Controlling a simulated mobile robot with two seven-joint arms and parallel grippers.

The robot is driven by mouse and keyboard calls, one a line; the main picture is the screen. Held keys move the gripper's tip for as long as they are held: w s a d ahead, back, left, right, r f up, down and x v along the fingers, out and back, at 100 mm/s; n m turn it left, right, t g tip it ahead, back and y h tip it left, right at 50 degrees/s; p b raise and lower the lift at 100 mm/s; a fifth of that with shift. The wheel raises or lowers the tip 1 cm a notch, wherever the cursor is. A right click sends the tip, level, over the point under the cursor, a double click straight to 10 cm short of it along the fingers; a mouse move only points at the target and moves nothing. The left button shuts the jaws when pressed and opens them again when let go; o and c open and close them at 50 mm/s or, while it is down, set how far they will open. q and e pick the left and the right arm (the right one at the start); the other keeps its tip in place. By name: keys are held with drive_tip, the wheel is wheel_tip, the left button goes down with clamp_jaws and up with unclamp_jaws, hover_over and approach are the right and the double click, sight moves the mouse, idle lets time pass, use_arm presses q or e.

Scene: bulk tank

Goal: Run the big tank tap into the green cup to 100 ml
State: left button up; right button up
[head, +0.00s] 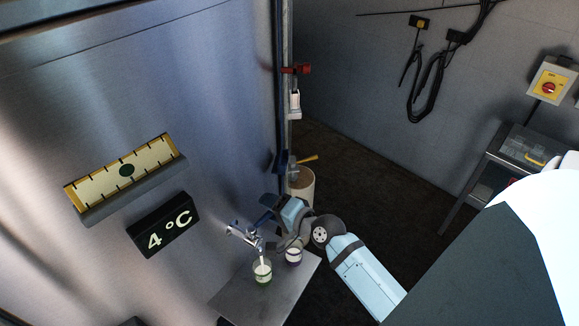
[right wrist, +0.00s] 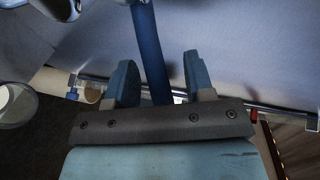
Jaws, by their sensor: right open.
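The big tank (head: 200,120) fills the left of the head view. Its metal tap (head: 240,233) sticks out low on the wall, with a white stream falling from the spout. The green cup (head: 262,279) stands upright under the spout on a metal shelf, with white liquid showing inside; its level against any mark is too small to read. My right gripper (head: 273,210) is open at the tap's blue lever. In the right wrist view, the blue lever (right wrist: 149,45) passes between the open fingers (right wrist: 160,80), with gaps on both sides. My left gripper is not in view.
A purple-banded cup (head: 293,257) stands on the shelf (head: 240,300) right of the green cup, close to my right arm. A 4 °C display (head: 163,226) and a yellow gauge (head: 127,175) are on the tank. A round stool-like drum (head: 301,186) stands behind my gripper.

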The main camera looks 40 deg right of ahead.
drive_tip(key=b+v, duration=0.2)
drive_tip(key=v, duration=1.1)
idle(6.7)
